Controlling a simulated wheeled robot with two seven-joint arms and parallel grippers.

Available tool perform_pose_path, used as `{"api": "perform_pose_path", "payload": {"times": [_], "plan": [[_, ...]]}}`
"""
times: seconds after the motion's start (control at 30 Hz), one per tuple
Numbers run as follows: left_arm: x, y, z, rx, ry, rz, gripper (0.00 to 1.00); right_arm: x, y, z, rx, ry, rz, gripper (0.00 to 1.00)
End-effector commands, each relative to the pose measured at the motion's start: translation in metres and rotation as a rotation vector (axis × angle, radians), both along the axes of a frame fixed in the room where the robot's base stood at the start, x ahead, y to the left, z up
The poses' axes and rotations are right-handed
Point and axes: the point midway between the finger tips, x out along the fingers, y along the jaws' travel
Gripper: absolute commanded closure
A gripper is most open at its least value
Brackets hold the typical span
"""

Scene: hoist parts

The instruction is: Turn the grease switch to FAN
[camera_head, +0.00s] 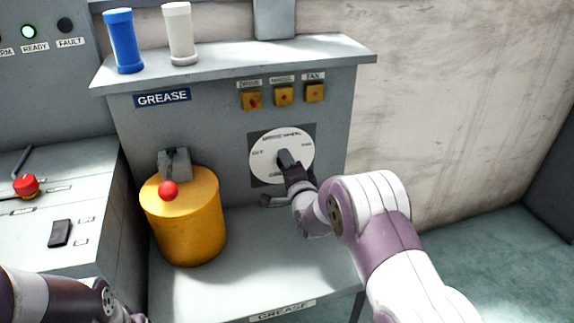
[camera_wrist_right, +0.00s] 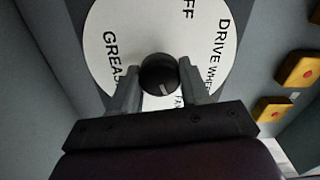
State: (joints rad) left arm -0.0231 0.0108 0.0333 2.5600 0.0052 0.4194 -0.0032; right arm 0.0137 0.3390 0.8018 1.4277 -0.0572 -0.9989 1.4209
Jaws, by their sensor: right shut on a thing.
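The grease switch is a round white dial (camera_head: 265,152) with printed labels, set on the grey GREASE cabinet's front. In the right wrist view the dial (camera_wrist_right: 98,48) shows OFF, DRIVE WHEEL and GREASE lettering, and part of a label starting FA below the knob. Its round black knob (camera_wrist_right: 158,70) has a white mark on its lower side, towards that partly hidden label. My right gripper (camera_head: 287,160) is shut on the knob; its two fingers (camera_wrist_right: 158,82) stand on either side of it. My left arm shows at the lower left, its gripper mostly cut off by the frame edge.
Three yellow button boxes (camera_head: 283,95) sit above the dial. A yellow drum (camera_head: 184,222) with a red-knobbed lever (camera_head: 168,190) stands left of it. Blue (camera_head: 123,42) and white (camera_head: 180,34) cylinders stand on the top shelf. The lower shelf (camera_head: 262,268) is mostly clear.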

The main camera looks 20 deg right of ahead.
Motion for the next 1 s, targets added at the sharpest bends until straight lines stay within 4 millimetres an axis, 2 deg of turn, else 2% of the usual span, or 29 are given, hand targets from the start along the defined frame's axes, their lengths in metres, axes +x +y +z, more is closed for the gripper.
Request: {"api": "perform_pose_path", "payload": {"times": [0.03, 0.1, 0.47, 0.57, 0.8, 1.0], "plan": [[0.0, 0.0, 0.0, 0.0, 0.0, 0.0, 1.0, 0.0, 0.0, -0.002, 0.0, 0.004, -0.001, 0.51], [0.0, 0.0, 0.0, 0.0, 0.0, 0.0, 1.0, 0.0, 0.0, -0.002, 0.0, 0.004, -0.001, 0.29], [0.0, 0.0, 0.002, 0.0, 0.0, 0.0, 1.0, -0.005, 0.0, 0.001, -0.001, 0.001, 0.0, 0.29], [0.0, 0.0, 0.006, 0.0, 0.0, 0.0, 1.0, -0.019, -0.001, 0.002, -0.001, 0.001, 0.0, 0.29], [0.0, 0.0, 0.02, 0.0, 0.0, 0.0, 1.0, -0.082, -0.003, 0.003, -0.001, 0.003, -0.001, 0.29], [0.0, 0.0, 0.025, 0.0, 0.0, 0.0, 1.0, -0.119, -0.005, 0.0, -0.001, 0.003, -0.002, 0.29]]}}
